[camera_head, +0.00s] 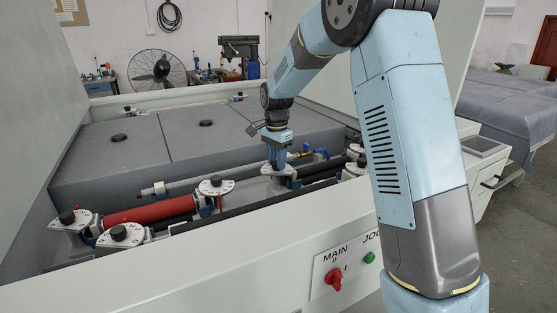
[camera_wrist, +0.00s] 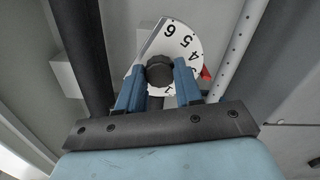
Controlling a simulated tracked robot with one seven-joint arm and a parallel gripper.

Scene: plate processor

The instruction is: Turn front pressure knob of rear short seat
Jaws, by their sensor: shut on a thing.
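A black round pressure knob (camera_wrist: 160,72) sits on a white numbered dial plate (camera_wrist: 172,38) in the wrist view. A red pointer (camera_wrist: 206,72) shows at the dial's right edge. My gripper (camera_wrist: 159,75) has its two blue fingers closed on the knob's sides. In the head view my gripper (camera_head: 279,166) points down onto a white dial plate (camera_head: 281,171) near the middle of the machine.
Other knobs on white dials stand at the left (camera_head: 68,217), front left (camera_head: 119,233) and centre (camera_head: 216,184). A red roller (camera_head: 150,209) lies between them. A grey bar (camera_head: 180,184) runs behind. The front panel carries a red MAIN switch (camera_head: 334,278).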

